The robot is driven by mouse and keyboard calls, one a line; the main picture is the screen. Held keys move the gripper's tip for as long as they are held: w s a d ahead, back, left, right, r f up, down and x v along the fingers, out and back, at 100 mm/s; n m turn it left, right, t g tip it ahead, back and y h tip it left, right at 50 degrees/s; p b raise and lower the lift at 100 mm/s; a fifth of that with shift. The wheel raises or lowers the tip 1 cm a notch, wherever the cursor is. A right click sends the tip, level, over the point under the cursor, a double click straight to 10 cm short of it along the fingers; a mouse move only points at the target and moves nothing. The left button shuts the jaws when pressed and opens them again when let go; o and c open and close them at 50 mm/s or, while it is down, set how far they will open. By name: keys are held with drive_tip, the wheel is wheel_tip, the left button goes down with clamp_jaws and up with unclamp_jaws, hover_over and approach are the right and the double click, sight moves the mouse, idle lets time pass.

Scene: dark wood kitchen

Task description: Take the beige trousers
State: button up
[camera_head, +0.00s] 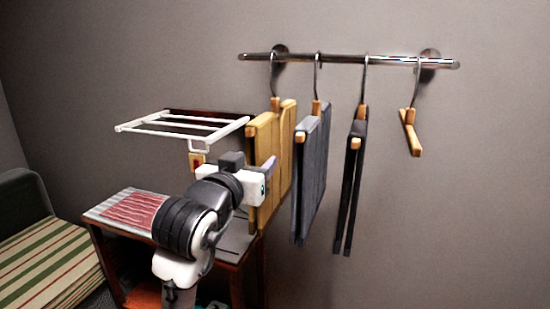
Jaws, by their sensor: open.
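The beige trousers (264,138) look mustard-tan and hang folded over a hanger, leftmost on the metal wall rail (345,60). My gripper (266,174) is at mid-height in front of them and covers part of their left side. It is open. Its fingertips are small and partly hidden, so I cannot tell whether they touch the cloth. The trousers still hang from the rail.
Grey trousers (311,170) and black trousers (352,190) hang to the right, then an empty hanger (411,132). A white rack (180,123) is on the wall at left. Below stands a wooden cabinet (125,230); a striped seat (50,262) is at far left.

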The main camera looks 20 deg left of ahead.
sight(275, 136)
drive_tip(key=w, duration=0.3)
drive_tip(key=shift+w+d+p, duration=0.15)
drive_tip(key=shift+w+p, duration=0.05)
drive_tip(key=shift+p, duration=0.2)
drive_tip(key=shift+c, duration=0.2)
drive_tip(key=shift+r, duration=0.1)
clamp_jaws()
